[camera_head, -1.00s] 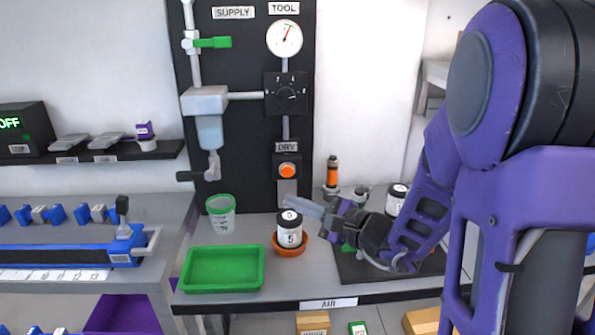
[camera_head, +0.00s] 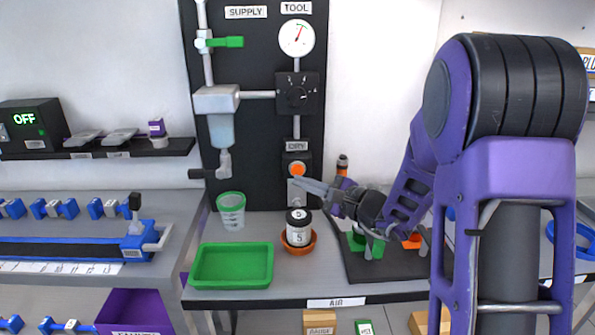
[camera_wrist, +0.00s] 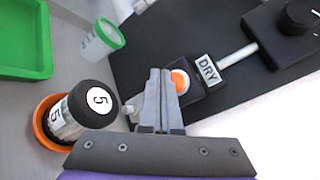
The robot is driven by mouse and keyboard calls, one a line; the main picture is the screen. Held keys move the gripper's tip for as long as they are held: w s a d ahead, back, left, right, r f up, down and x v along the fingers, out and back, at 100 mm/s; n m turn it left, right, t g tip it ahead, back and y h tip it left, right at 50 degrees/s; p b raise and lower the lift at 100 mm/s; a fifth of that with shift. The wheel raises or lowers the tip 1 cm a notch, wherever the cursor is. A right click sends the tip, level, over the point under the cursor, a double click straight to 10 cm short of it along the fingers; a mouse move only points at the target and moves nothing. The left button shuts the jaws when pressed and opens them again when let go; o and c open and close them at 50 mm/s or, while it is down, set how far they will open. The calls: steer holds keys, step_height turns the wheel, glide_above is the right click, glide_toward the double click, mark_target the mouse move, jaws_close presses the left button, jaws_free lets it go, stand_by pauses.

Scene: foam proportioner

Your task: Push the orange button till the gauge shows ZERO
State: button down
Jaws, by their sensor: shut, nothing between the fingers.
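The orange button (camera_head: 297,169) sits on the black panel under the DRY label, and it also shows in the wrist view (camera_wrist: 181,80). My gripper (camera_head: 297,182) is shut and empty, with its fingertips just below the button in the head view. In the wrist view the fingertips (camera_wrist: 159,72) lie beside the button and overlap its edge; I cannot tell whether they touch it. The round white gauge (camera_head: 297,38) under the TOOL label has a red needle pointing up and slightly right; its marks are too small to read.
A black-capped jar marked 5 (camera_head: 298,229) stands in an orange dish (camera_head: 311,245) below my gripper. A green tray (camera_head: 193,266) and a green-rimmed cup (camera_head: 231,212) are to the left. A black knob (camera_head: 297,95) is above the button. A dark mat (camera_head: 375,268) lies right.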

steer(key=shift+w, duration=0.55)
stand_by(1.7)
steer(key=shift+w+b, duration=0.3)
steer(key=shift+w, duration=0.1)
steer(key=shift+w, duration=0.45)
stand_by(0.6)
steer(key=shift+s, duration=0.85)
steer(key=shift+s, duration=2.5)
